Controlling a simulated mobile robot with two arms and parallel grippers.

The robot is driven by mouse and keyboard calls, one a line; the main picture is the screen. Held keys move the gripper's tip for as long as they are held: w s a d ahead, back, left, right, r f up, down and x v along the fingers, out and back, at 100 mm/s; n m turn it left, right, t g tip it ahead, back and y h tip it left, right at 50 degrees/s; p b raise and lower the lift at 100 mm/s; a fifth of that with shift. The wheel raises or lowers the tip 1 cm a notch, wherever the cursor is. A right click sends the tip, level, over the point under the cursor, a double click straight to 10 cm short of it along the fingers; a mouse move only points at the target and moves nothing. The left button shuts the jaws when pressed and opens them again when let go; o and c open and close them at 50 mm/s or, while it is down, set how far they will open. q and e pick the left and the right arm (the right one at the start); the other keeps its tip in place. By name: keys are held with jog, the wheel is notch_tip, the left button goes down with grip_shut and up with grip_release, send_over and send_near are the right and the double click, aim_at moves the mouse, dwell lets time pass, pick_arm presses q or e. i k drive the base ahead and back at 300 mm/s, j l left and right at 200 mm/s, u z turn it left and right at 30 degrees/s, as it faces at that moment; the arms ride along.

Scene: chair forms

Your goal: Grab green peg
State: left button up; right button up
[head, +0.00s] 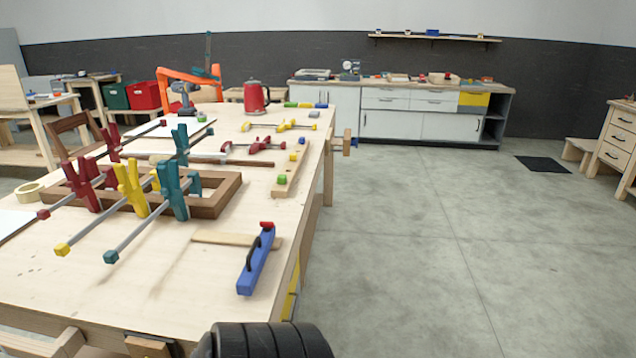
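A small green peg (282,179) sits near the front end of a narrow wooden strip (285,189) at the right side of the workbench. A yellow peg (293,157) and a blue peg (301,141) sit farther back along the same strip. The green peg is in plain view and nothing touches it from above.
The workbench (150,290) holds red, yellow and teal bar clamps around a brown frame (215,205). A blue tool (256,262) lies in front of the strip beside a flat wooden piece (222,239). Open floor (430,240) lies right of the bench.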

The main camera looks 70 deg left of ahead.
aim_at(281, 179)
jog(key=i+u, duration=0.4)
jog(key=i+l+u, duration=0.2)
jog(key=i+u, duration=0.15)
jog(key=i+j+u, duration=0.2)
jog(key=u, duration=0.25)
jog(key=i+u, duration=0.7)
jog(key=u, duration=0.25)
jog(key=i+l+u, duration=0.1)
jog(key=i+u, duration=0.2)
jog(key=u, duration=0.15)
jog(key=i+l+u, duration=0.2)
jog(key=u, duration=0.25)
jog(key=i+l, duration=0.05)
jog(key=i, duration=0.05)
